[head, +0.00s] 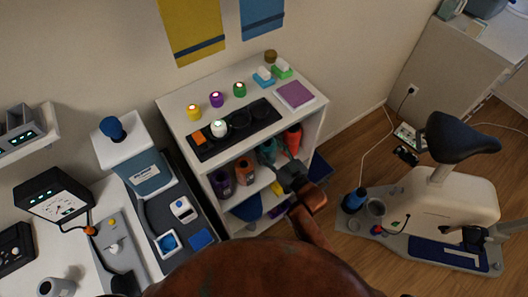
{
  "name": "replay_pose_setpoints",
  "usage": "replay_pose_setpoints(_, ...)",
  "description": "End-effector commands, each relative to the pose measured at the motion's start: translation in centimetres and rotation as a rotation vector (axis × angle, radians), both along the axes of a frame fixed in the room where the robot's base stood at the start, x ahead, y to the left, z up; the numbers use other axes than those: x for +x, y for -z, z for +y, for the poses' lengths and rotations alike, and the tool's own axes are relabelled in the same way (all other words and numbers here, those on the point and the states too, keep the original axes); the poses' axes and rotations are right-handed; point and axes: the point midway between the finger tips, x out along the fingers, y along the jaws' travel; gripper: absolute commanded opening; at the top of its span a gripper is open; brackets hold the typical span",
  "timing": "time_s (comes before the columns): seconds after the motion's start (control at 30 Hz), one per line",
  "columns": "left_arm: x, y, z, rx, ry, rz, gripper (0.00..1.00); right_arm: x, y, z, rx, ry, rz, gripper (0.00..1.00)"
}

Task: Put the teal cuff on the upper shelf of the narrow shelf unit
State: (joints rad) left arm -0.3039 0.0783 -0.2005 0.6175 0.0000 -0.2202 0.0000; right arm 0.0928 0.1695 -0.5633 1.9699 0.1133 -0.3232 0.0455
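The narrow white shelf unit (171,118) stands against the wall in the middle of the head view. A teal thing (267,151), which looks like the cuff, is at its upper shelf, between a purple item (245,171) and an orange-red one (292,139). My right gripper (284,168) is at the open front of the unit, just in front of and below the teal thing. Its dark fingers point into the shelf. I cannot tell whether they touch the cuff or are open or shut. My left gripper is not in view.
The unit's top holds a dark tray (259,107), several small jars and a purple book (295,96). A lower shelf holds a dark blue item (249,208). An exercise bike (450,195) stands to the right; a cluttered white counter (52,240) is at left.

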Motion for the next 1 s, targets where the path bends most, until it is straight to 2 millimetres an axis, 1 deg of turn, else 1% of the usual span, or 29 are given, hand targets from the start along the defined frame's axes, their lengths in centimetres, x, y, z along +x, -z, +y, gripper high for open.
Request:
replay_pose_setpoints(0.03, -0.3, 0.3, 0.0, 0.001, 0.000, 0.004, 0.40, 0.0, 0.7, 0.1, 0.001, -0.001, 0.001, 0.15)
replay_pose_setpoints(0.23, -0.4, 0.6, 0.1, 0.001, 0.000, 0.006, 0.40, 0.0, 2.2, 0.0, 0.001, 0.000, 0.001, 0.15)
replay_pose_setpoints(0.33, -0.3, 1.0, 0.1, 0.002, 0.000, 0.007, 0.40, 0.0, 3.7, 0.0, 0.000, 0.001, 0.001, 0.15)
replay_pose_setpoints(0.43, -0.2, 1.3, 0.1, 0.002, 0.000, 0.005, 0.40, 0.0, 4.8, 0.0, 0.001, 0.002, 0.000, 0.15)
replay_pose_setpoints(0.63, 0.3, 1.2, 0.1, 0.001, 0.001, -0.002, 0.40, 0.0, 4.8, -0.2, 0.002, 0.003, -0.002, 0.15)
replay_pose_setpoints(0.8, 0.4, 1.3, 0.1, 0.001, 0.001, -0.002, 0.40, 0.0, 5.1, -0.2, 0.001, 0.004, -0.002, 0.15)
replay_pose_setpoints(0.83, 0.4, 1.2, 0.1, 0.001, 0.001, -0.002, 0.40, 0.0, 5.2, -0.2, 0.001, 0.004, -0.001, 0.49)
replay_pose_setpoints(1.0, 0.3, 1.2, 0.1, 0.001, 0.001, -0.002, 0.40, 0.0, 5.1, -0.2, 0.001, 0.004, -0.001, 0.61)
